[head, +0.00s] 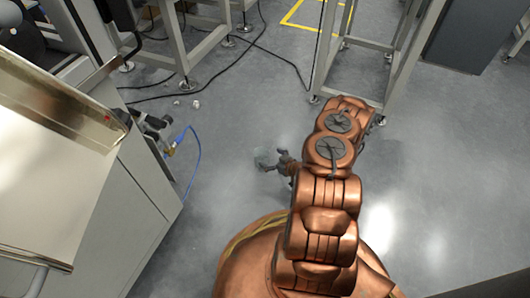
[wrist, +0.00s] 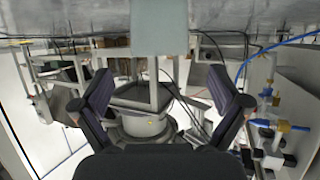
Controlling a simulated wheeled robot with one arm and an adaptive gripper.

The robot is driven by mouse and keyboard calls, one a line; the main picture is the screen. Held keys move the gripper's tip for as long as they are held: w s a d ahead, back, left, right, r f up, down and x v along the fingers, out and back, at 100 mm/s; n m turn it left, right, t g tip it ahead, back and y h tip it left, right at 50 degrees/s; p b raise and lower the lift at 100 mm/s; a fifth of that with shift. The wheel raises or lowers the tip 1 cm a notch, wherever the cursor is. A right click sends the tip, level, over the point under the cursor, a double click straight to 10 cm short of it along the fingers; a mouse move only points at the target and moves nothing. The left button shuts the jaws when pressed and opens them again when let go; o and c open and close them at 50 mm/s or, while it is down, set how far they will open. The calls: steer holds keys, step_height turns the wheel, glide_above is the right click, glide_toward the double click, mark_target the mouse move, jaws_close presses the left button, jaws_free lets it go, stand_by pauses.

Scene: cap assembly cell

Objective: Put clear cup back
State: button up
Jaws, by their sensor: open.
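My gripper (head: 277,163) is low over the grey floor, left of my copper-coloured arm in the head view. A small pale, see-through greenish thing (head: 262,156), seemingly the clear cup, is at its fingertips. In the wrist view my gripper (wrist: 164,90) has its two dark fingers spread wide with nothing gripped between them. The pale see-through cup (wrist: 158,28) shows at the top centre, in line with the gap between the fingers. Whether it touches the floor or a finger, I cannot tell.
A grey cabinet (head: 125,215) with a blue hose (head: 194,160) stands at left. Small white bits (head: 196,104) and black cables (head: 238,62) lie on the floor. A metal frame (head: 323,50) stands behind my arm.

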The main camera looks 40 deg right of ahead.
steer(key=a+p+v, duration=0.1)
steer(key=p+v, duration=0.1)
steer(key=v, duration=0.4)
steer(key=w+d+r+n+g, duration=0.2)
steer(key=w+r+g, duration=0.3)
steer(key=w+r, duration=0.3)
steer(key=s+a+r+g+h, duration=0.1)
steer(key=a+r+g+h, duration=0.15)
steer(key=r, duration=0.75)
steer(key=s+a+r+m+g, duration=0.1)
steer(key=s+a+r+g, duration=0.1)
steer(key=s+a+r, duration=0.4)
steer(key=s+a+r+m+g, duration=0.1)
steer(key=s+a+r+g, duration=0.2)
steer(key=r, duration=0.5)
steer(key=s+a+r+g, duration=0.1)
steer(key=s+a+r, duration=0.3)
steer(key=s, duration=0.4)
steer(key=s+a+r+m+g, duration=0.1)
steer(key=s+a+r, duration=0.3)
steer(key=s+a, duration=0.2)
steer(key=s+a+r+g, duration=0.2)
steer(key=s+a+r, duration=0.3)
steer(key=s, duration=0.5)
steer(key=shift+s+y, duration=0.35)
